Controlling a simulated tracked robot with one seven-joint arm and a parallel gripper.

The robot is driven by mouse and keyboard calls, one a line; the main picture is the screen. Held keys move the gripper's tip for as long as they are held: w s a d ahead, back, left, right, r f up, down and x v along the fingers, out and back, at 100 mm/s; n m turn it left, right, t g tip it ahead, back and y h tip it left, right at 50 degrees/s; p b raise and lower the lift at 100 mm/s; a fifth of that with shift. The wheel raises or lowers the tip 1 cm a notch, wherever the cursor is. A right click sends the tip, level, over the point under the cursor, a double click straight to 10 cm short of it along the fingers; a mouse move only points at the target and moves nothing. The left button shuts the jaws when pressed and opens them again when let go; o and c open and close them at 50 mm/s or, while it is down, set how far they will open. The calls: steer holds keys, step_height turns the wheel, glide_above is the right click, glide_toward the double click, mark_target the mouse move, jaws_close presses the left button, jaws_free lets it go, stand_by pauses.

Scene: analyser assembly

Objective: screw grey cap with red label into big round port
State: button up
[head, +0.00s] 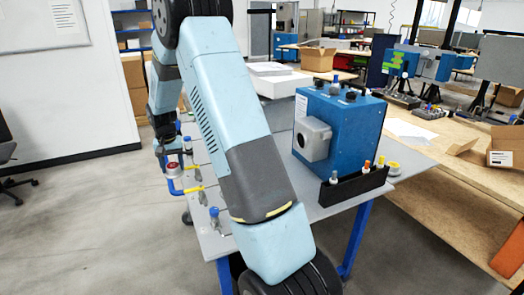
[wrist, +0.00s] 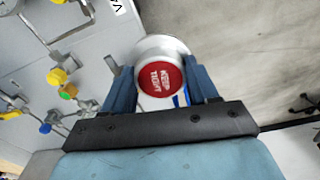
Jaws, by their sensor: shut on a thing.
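My gripper (wrist: 160,88) is shut on the grey cap (wrist: 161,54), with blue fingers on either side of it. The cap's round red label (wrist: 160,79) with white lettering faces the wrist camera. A wide pale grey rim shows behind the label. In the head view my arm reaches away to the left edge of the table, and the gripper end is small and partly hidden among fittings there. I cannot make out the big round port for certain in either view.
A blue analyser box (head: 341,130) with a grey housing (head: 312,139) stands on the grey table (head: 325,205). A black rack (head: 354,187) with small capped pieces is in front. Yellow-handled fittings (wrist: 55,76) line the table's left edge. Open floor lies beyond it.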

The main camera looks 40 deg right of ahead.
steer(key=s+d+f+m+t+h, duration=0.1)
steer(key=s+d+m, duration=0.1)
steer(key=s+d+f+m+t+h, duration=0.1)
steer(key=s+d+f, duration=0.1)
steer(key=shift+d+f+m, duration=0.1)
steer(key=shift+d+m, duration=0.05)
steer(key=shift+m, duration=0.25)
steer(key=d+m+h, duration=0.1)
steer(key=s+d+m+h, duration=0.1)
steer(key=shift+s+d+f+h, duration=0.15)
steer(key=shift+s+h, duration=0.1)
steer(key=shift+h, duration=0.15)
steer(key=d+m+h, duration=0.1)
steer(key=s+d+r+m+h, duration=0.1)
steer(key=shift+m+h, duration=0.3)
steer(key=shift+m, duration=0.1)
steer(key=s+d+r+n+g+h, duration=0.2)
steer(key=s+d+n, duration=0.3)
steer(key=d, duration=0.3)
steer(key=s+d+r+n+g+h, duration=0.2)
steer(key=s+d+r+n+h, duration=0.1)
steer(key=d, duration=0.6)
steer(key=s+d+r+n+g+h, duration=0.3)
steer(key=s+d+n+h, duration=0.1)
steer(key=s+d+n, duration=0.4)
steer(key=shift+d+r+h, duration=0.35)
steer(key=shift+d+h, duration=0.05)
steer(key=shift+d, duration=0.35)
